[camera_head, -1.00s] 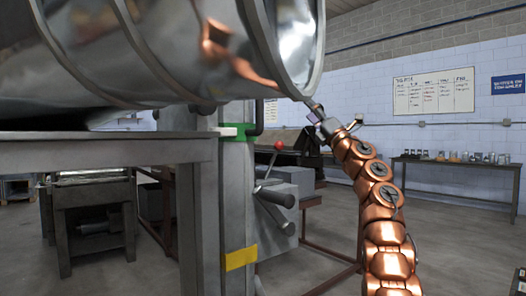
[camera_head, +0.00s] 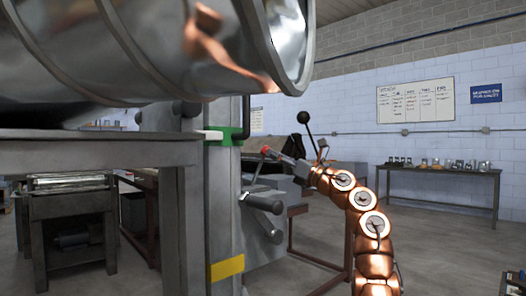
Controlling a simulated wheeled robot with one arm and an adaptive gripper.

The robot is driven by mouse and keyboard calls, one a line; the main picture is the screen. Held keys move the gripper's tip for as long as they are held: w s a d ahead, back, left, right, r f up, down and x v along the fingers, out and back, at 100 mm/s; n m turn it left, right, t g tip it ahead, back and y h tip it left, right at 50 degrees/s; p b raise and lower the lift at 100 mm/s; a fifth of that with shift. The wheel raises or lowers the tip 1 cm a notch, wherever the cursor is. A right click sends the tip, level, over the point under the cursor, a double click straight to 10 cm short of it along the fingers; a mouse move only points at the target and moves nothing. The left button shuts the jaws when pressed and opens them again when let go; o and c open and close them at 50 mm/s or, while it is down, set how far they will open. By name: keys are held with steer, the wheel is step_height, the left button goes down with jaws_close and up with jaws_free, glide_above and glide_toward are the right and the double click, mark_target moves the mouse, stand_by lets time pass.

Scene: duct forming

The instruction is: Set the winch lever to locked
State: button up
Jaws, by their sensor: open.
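The winch is the grey box (camera_head: 262,222) on the side of the grey upright post, low in the middle of the view. Its lever (camera_head: 256,173) is a thin rod that slants up and to the right. The lever's knob is largely hidden at my gripper's tips. My gripper (camera_head: 277,155) reaches in from the right at the end of the copper-coloured arm and points left. It is open, with its tips close to the knob. I cannot tell whether they touch it. No locked or free marking is readable.
A side table with jars (camera_head: 440,170) stands along the back wall.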

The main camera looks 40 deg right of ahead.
mark_target(266, 151)
steer(key=shift+p+x, duration=0.85)
steer(key=shift+x, duration=1.5)
jaws_close()
